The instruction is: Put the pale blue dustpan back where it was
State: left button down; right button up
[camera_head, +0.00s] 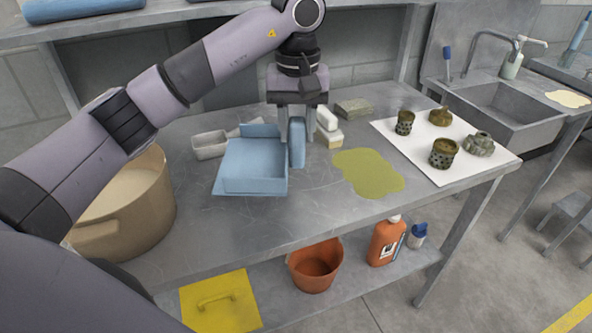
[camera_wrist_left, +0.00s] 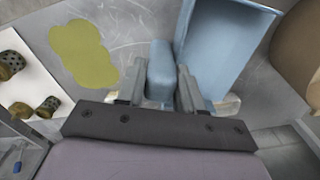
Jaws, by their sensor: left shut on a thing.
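The pale blue dustpan (camera_head: 255,168) is over the grey metal bench, left of the olive-green spill, with its open tray towards the front. My left gripper (camera_head: 297,138) comes down from above at its right side. Its fingers are shut on a rounded blue piece that looks like the dustpan's handle. In the left wrist view, this piece sits between the fingers (camera_wrist_left: 160,84), and the dustpan's tray (camera_wrist_left: 222,45) is beside it. I cannot tell whether the dustpan touches the bench. My right gripper is not in view.
The olive spill (camera_head: 368,172) lies right of the dustpan. The front middle is clear.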

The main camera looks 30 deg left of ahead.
aim_at(298, 119)
pick_arm(q)
jog(key=shift+f+p, duration=0.3)
jog(key=shift+f, duration=4.35)
jog(key=c, duration=0.7)
grip_release()
notch_tip(298, 119, up, 12)
jog(key=shift+r, duration=0.15)
